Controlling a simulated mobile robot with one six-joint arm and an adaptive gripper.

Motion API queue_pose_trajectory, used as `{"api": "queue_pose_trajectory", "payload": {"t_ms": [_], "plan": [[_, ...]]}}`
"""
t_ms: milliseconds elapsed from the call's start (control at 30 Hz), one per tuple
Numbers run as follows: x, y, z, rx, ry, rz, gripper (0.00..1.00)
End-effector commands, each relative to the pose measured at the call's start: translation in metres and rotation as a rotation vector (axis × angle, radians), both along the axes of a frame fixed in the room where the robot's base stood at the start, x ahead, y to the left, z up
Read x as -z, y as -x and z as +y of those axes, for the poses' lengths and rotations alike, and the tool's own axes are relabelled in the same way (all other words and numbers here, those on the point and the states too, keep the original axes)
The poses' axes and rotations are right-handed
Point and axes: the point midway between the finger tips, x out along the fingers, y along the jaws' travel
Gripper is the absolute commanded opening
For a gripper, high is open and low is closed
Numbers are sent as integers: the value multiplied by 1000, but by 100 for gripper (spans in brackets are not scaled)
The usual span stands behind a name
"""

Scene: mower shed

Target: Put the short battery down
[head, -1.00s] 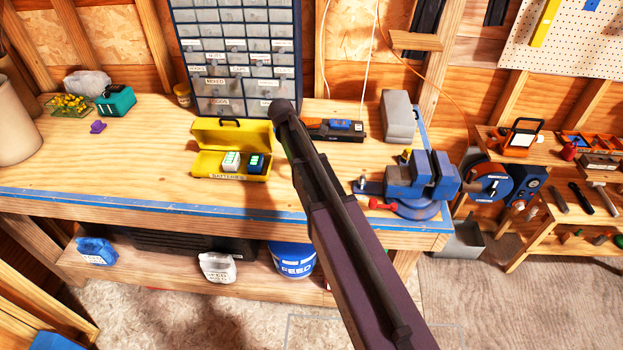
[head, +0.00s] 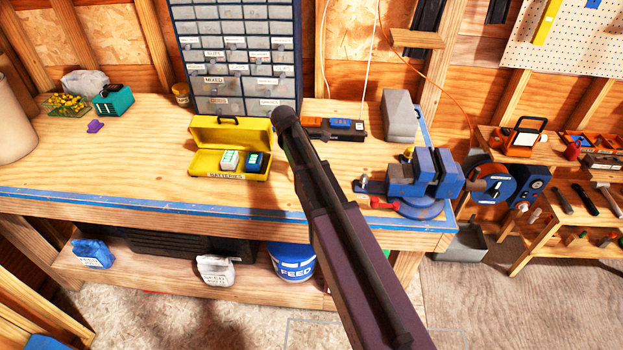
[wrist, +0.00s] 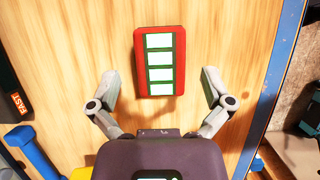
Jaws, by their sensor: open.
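A red battery (wrist: 160,62) with a green panel and several white blocks lies on the bench in the wrist view; I take it for the short battery. My gripper (wrist: 160,77) is open, with one finger on each side of the battery and a gap visible on both sides. In the head view my dark arm crosses the bench and hides both the gripper and this battery. A yellow case (head: 230,133) marked BATTERIES stands open left of the arm, with a green-and-white battery (head: 229,160) and a blue one (head: 254,162) in it.
A black charger (head: 345,135) lies behind my arm; its FAST label shows in the wrist view (wrist: 17,104). A blue vise (head: 425,180) stands to the right, near the bench's blue front edge (head: 150,205).

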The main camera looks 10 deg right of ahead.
Motion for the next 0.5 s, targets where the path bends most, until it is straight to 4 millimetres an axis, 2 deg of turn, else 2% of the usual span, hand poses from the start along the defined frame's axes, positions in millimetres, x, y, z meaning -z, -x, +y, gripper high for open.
{"api": "queue_pose_trajectory", "payload": {"t_ms": [33,200,500], "plan": [[8,1,-2,0,0,0,100],[15,2,-5,0,0,0,100],[16,2,-7,0,0,0,100]]}}
